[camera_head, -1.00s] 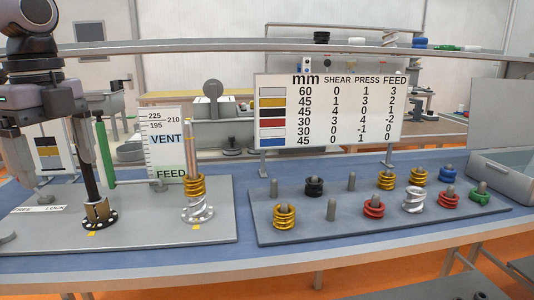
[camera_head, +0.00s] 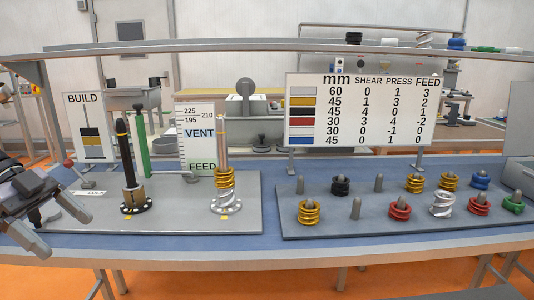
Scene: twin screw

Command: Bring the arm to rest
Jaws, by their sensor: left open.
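My left gripper (camera_head: 38,233) is at the lower left in the head view, low over the table's front left edge. Its fingers are apart and nothing is between them. It is to the left of the black post (camera_head: 127,165), which stands upright in a brass collar on the left grey plate, and apart from it. A second post (camera_head: 222,150) on that plate carries a gold screw element (camera_head: 225,178) above a silver one (camera_head: 226,201). My right gripper is not in view.
A grey peg board (camera_head: 340,228) on the right holds several coloured screw elements. A number sign (camera_head: 361,111) stands behind it. A BUILD card (camera_head: 90,127) and a VENT/FEED scale (camera_head: 197,138) stand behind the left plate (camera_head: 180,225). A grey bin (camera_head: 521,178) is at the right edge.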

